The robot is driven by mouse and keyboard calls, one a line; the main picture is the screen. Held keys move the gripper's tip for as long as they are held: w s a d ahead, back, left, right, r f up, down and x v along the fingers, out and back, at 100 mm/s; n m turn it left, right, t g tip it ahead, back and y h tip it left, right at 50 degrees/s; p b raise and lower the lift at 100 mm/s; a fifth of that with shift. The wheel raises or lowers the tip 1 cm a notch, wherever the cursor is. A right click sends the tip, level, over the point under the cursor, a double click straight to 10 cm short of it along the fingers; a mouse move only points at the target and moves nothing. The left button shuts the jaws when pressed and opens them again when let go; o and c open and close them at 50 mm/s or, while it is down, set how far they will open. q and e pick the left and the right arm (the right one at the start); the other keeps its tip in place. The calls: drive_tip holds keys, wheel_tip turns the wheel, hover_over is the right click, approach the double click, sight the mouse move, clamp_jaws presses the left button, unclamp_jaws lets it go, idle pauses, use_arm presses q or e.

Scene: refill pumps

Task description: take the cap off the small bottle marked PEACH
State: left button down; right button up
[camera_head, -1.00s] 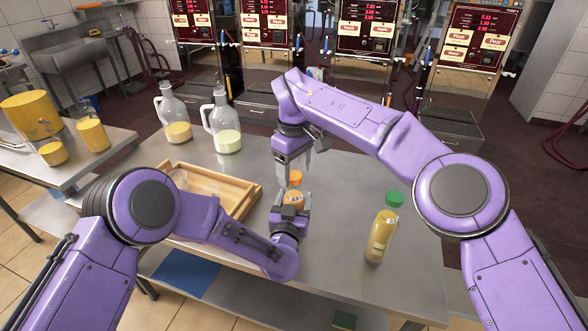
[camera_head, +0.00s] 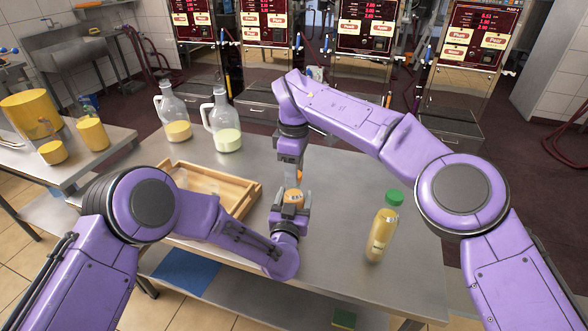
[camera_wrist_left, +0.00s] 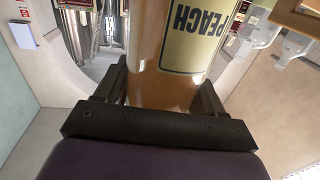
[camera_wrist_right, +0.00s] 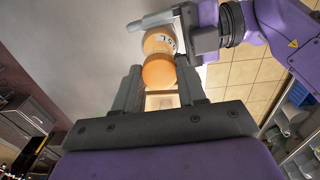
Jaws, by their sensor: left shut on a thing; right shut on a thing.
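The small bottle, of orange liquid, stands upright over the table in the head view (camera_head: 293,197). In the left wrist view its PEACH label (camera_wrist_left: 192,35) reads upside down. My left gripper (camera_head: 291,211) is shut around its body. My right gripper (camera_head: 292,176) reaches down from above and is shut on the orange cap (camera_wrist_right: 159,71). In the right wrist view the cap sits between the fingertips, right against the bottle (camera_wrist_right: 159,42). I see no gap between cap and bottle. My right fingers hide much of the cap in the head view.
A bottle with a green cap (camera_head: 382,232) stands to the right on the steel table (camera_head: 335,262). A wooden tray (camera_head: 235,209) lies left of my grippers. Two glass jugs (camera_head: 173,117) (camera_head: 222,125) stand behind it. The table between is clear.

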drive_tip(key=n, duration=0.6)
drive_tip(key=shift+s+a, duration=0.15)
drive_tip(key=n, duration=0.6)
drive_tip(key=shift+n, duration=0.4)
drive_tip(key=n, duration=1.2)
drive_tip(key=shift+s, duration=0.1)
drive_tip(key=n, duration=0.6)
drive_tip(key=shift+n, duration=0.3)
drive_tip(key=n, duration=0.6)
drive_tip(key=shift+r, duration=0.1)
drive_tip(key=n, duration=1.1)
drive_tip(key=shift+n, duration=0.3)
